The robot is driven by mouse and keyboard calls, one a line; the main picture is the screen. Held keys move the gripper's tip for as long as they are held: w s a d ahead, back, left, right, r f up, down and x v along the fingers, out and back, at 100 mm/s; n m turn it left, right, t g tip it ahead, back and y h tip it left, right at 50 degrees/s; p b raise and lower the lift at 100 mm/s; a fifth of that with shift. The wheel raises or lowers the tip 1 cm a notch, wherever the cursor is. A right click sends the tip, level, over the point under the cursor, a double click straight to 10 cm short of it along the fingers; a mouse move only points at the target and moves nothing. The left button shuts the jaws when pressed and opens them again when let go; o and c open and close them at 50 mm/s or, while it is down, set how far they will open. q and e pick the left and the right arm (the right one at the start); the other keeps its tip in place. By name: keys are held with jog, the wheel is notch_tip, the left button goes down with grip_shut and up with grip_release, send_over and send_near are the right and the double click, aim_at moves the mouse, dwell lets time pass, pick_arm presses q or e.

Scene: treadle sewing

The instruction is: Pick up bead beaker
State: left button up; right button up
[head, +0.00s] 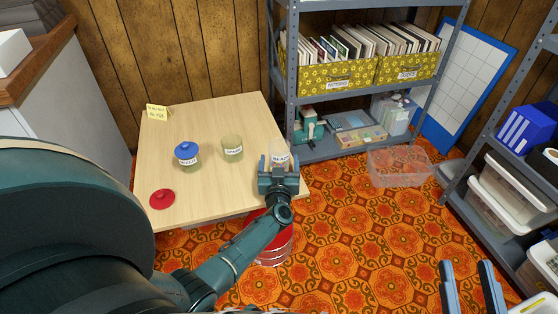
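A clear bead beaker (280,149) with a white label stands upright near the right edge of the wooden table (200,207). My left gripper (278,163) is at the beaker, with one finger on each side of it. The fingers look spread a little wider than the beaker; I cannot make out contact. The gripper hides the beaker's lower part. My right gripper (470,285) is at the bottom right, away from the table, with its two fingers apart and nothing between them.
On the table are a jar with a blue lid (187,153), an open labelled jar (232,148), a red lid (162,199) and a yellow note card (157,112). A red container (272,253) stands beside the table. A shelf (340,97) rises behind; a clear bin (399,167) is on the floor.

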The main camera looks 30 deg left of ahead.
pick_arm(q)
jog(key=c, duration=1)
jog(key=shift+c, duration=0.2)
jog(key=shift+r, duration=0.1)
